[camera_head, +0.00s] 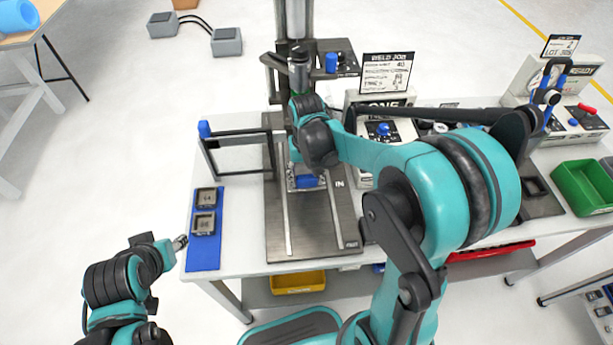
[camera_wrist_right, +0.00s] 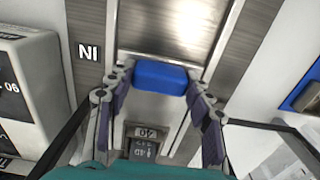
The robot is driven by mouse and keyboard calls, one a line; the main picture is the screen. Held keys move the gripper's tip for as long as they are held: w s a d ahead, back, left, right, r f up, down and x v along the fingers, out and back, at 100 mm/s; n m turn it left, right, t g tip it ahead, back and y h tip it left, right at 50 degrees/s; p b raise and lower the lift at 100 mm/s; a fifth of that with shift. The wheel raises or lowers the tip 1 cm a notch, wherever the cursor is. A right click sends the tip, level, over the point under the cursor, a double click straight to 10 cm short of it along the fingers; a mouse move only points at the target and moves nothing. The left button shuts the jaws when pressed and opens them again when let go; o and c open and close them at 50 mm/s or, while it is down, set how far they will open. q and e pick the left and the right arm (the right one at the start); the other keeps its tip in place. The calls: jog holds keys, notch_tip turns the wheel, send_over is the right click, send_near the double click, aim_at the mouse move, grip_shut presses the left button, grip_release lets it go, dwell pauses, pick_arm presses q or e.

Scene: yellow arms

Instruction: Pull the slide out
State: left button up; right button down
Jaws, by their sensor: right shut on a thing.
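The slide (camera_wrist_right: 178,112) is a pale carriage between two light rails on a dark steel base plate (camera_head: 310,235). Its blue handle (camera_head: 307,181) shows in the head view, level with the "IN" mark. In the right wrist view, my right gripper (camera_wrist_right: 162,82) has its two fingers at either end of the blue handle (camera_wrist_right: 160,76) and is shut on it. A dark block marked 40 (camera_wrist_right: 145,143) sits on the slide behind the handle. In the head view, my right arm hides part of the slide. My left gripper (camera_head: 181,242) is at lower left, apart from the slide; its jaws are too small to read.
A blue mat (camera_head: 203,257) with two dark blocks lies left of the base plate. A dark frame with a blue knob (camera_head: 204,129) stands beside the rails. A control box (camera_head: 382,130) stands right. The plate's near part between the rails is clear.

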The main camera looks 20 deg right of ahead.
jog(key=s+a+p, duration=0.1)
jog(key=s, duration=0.4)
jog(key=s+a+p, duration=0.1)
jog(key=s, duration=0.5)
jog(key=s+a+p, duration=0.1)
jog(key=s+a, duration=0.1)
jog(key=s, duration=0.4)
jog(key=shift+s+r+p, duration=0.1)
jog(key=shift+s+p, duration=0.1)
jog(key=shift+p, duration=0.15)
jog(key=shift+s+a, duration=0.15)
jog(key=shift+s, duration=0.55)
jog(key=c, duration=0.9)
grip_release()
jog(key=shift+s, duration=0.1)
jog(key=shift+o, duration=1.3)
